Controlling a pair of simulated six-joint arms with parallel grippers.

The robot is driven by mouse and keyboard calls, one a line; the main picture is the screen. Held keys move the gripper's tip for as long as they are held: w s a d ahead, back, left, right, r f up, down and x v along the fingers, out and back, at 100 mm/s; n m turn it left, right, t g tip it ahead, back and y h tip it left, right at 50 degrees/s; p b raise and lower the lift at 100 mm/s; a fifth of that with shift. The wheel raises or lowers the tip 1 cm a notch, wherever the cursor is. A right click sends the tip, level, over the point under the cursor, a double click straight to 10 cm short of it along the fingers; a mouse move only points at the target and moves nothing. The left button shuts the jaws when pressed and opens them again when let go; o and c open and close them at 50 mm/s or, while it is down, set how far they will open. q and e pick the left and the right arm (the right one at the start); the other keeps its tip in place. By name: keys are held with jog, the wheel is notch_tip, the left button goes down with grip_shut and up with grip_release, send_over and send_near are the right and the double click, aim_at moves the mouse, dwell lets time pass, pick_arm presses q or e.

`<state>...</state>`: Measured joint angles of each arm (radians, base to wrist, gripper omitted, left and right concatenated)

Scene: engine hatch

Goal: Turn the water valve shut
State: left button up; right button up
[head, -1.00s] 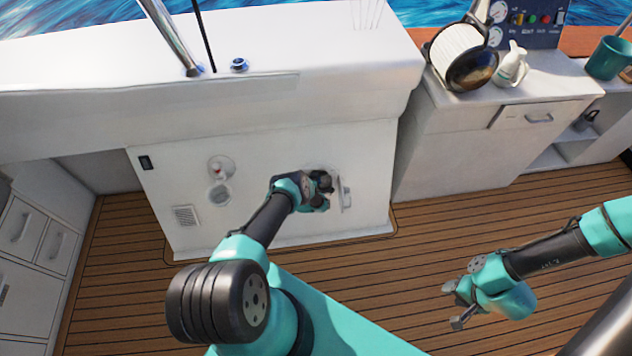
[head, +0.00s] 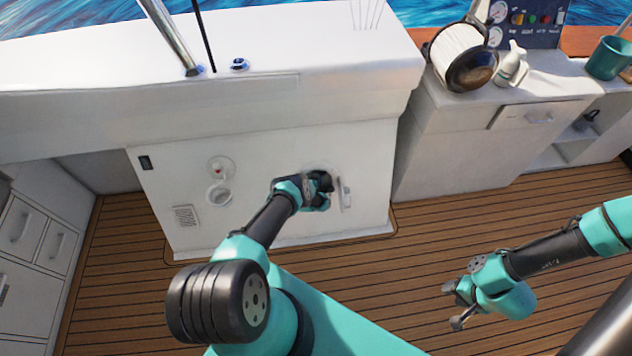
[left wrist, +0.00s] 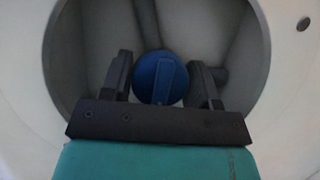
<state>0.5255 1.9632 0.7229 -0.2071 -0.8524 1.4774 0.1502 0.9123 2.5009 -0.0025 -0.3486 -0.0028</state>
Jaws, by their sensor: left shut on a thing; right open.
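The water valve is a round blue knob (left wrist: 158,82) with a raised bar across its face, the bar standing nearly upright. In the left wrist view it sits inside a round opening in the white panel. My left gripper (left wrist: 164,82) reaches into this opening, with its dark fingers on either side of the knob, shut on it. In the head view my left gripper (head: 326,186) is at the opening and hides the valve. My right gripper (head: 457,306) is open and empty above the wooden deck, far from the panel.
Dark pipes run behind the knob. A round fitting (head: 219,168) and a vent (head: 185,216) are left on the panel.

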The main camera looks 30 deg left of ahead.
pick_arm(q)
jog(key=shift+m, duration=0.4)
jog(key=m+g, duration=0.1)
jog(key=m, duration=0.2)
jog(key=m+g, duration=0.2)
jog(key=m, duration=0.2)
jog(key=m+g+y, duration=0.1)
jog(key=m+g, duration=0.1)
jog(key=m, duration=0.1)
jog(key=shift+m, duration=0.3)
jog(key=shift+m+g+y, duration=0.6)
jog(key=shift+m, duration=1.2)
jog(key=o, duration=0.9)
jog(key=shift+r, duration=0.1)
